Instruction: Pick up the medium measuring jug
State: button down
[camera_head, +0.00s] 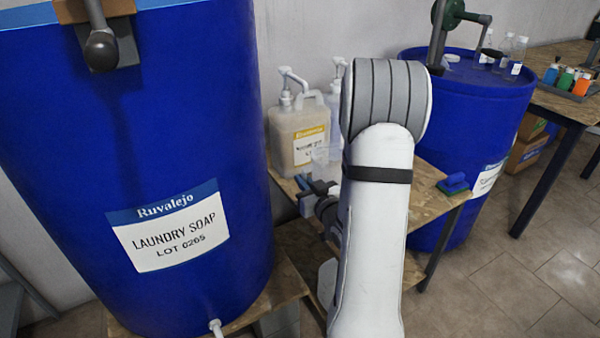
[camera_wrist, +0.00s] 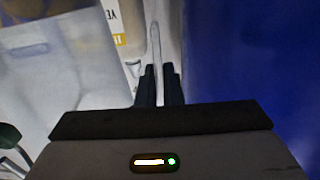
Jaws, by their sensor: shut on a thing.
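A clear measuring jug (camera_head: 325,160) shows on the wooden bench in the head view, partly hidden by my arm; I cannot tell whether it stands on or just above the surface. My gripper (camera_head: 305,187) is at its near side, low by the bench. In the wrist view, my gripper's dark fingers (camera_wrist: 159,72) are shut on a thin, pale upright strip (camera_wrist: 154,42), which looks like the jug's handle. A large see-through shape (camera_wrist: 75,75) fills the left of that view. The jug's size marks cannot be read.
A pump container with a yellow label (camera_head: 298,135) stands behind the jug. A large blue laundry soap drum (camera_head: 120,100) is close on the left.

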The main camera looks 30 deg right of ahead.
jog(key=s+p, duration=0.2)
jog(key=s, duration=0.1)
jog(key=s+p, duration=0.1)
jog(key=s, duration=0.1)
jog(key=shift+d+r, duration=0.2)
jog(key=shift+r, duration=0.05)
jog(key=shift+s+p, duration=0.1)
jog(key=shift+p, duration=0.4)
jog(key=shift+s+p, duration=0.2)
jog(key=shift+p, duration=0.75)
jog(key=s+p, duration=0.1)
jog(key=p, duration=0.4)
jog(key=shift+s+f, duration=0.1)
jog(key=shift+s, duration=0.15)
jog(key=shift+s+f+p, duration=0.15)
jog(key=shift+s+p, duration=0.2)
jog(key=shift+p, duration=0.25)
